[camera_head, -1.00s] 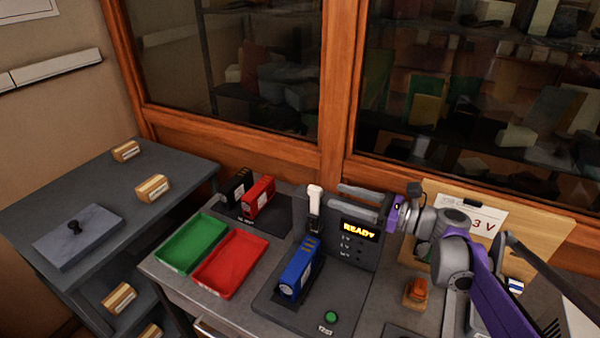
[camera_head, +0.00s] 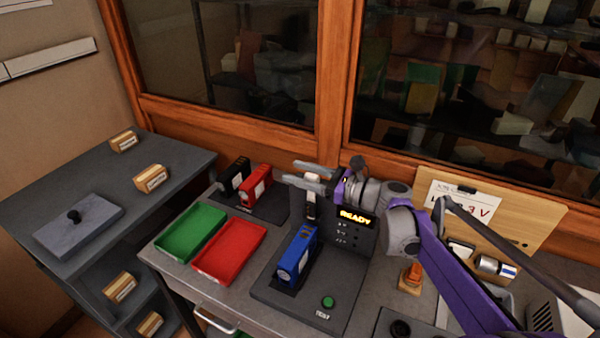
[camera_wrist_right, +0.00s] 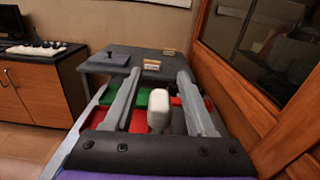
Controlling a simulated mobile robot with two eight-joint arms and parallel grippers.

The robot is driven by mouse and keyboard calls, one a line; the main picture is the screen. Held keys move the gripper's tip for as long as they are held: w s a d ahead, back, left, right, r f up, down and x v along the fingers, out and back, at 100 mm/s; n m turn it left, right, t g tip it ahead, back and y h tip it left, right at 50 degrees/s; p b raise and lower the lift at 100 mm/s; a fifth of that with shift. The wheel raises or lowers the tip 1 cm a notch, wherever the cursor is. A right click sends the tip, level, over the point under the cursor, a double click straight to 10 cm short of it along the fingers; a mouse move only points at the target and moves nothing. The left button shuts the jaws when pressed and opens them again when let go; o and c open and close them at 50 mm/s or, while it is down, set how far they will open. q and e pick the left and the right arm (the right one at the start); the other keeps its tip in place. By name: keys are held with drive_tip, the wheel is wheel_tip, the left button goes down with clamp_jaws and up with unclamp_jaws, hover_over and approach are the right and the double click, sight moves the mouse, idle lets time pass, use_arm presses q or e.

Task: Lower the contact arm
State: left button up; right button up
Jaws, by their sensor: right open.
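The contact arm (camera_head: 311,209) stands upright on the back panel of the tester (camera_head: 262,288), left of the lit READY display (camera_head: 356,217). My right gripper (camera_head: 291,171) is open and reaches in from the right at the height of that top. In the right wrist view the white knob (camera_wrist_right: 159,108) shows between my two spread fingers, closer to the right one; I cannot tell whether they touch. A blue battery block (camera_head: 296,255) sits on the tester below the arm. My left gripper is not in view.
A green tray (camera_head: 192,232) and a red tray (camera_head: 230,251) lie left of the tester. Black (camera_head: 235,176) and red (camera_head: 255,186) blocks stand behind them. A green button (camera_head: 328,302) is at the tester's front. The wood-framed window (camera_head: 334,100) rises behind.

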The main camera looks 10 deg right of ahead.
clamp_jaws()
idle(1.3)
